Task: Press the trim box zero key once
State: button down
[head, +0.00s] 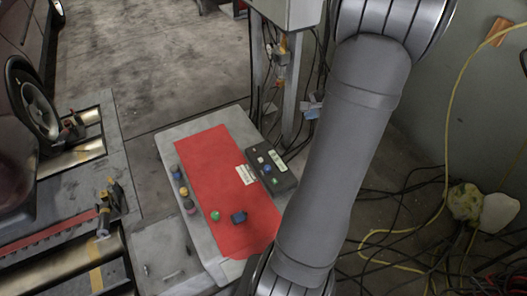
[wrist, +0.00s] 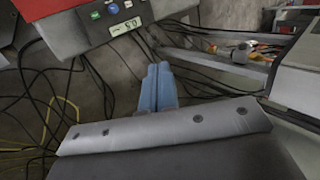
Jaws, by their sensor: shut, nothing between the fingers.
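The trim box (head: 283,180) is a small dark box at the right edge of the red mat, with a lit display, blue and green keys and a pale key. In the wrist view the trim box (wrist: 70,38) is at the top left; its green key (wrist: 95,15), blue key (wrist: 113,9) and display (wrist: 125,27) show. The digits are too small and turned to read surely. Key labels are not legible. My gripper (wrist: 158,68) has pale blue fingers together, empty, below and right of the box, apart from it. In the head view its fingertips (head: 312,107) show beside my arm, which hides the rest.
A stand with tools (wrist: 225,50) is right of my gripper. Cables (head: 410,210) hang and lie around the floor.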

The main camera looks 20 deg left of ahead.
jog(key=w+a+f+m+y, duration=0.1)
jog(key=w+a+f+m, duration=0.1)
jog(key=w+a+f, duration=0.45)
jog(key=m, duration=0.5)
send_over(262, 161)
notch_tip(262, 161, down, 22)
jog(key=shift+y, duration=0.3)
jog(key=shift+s+d, duration=0.1)
jog(key=shift+f, duration=4.35)
jog(key=shift+f, duration=0.15)
jog(key=shift+f, duration=0.3)
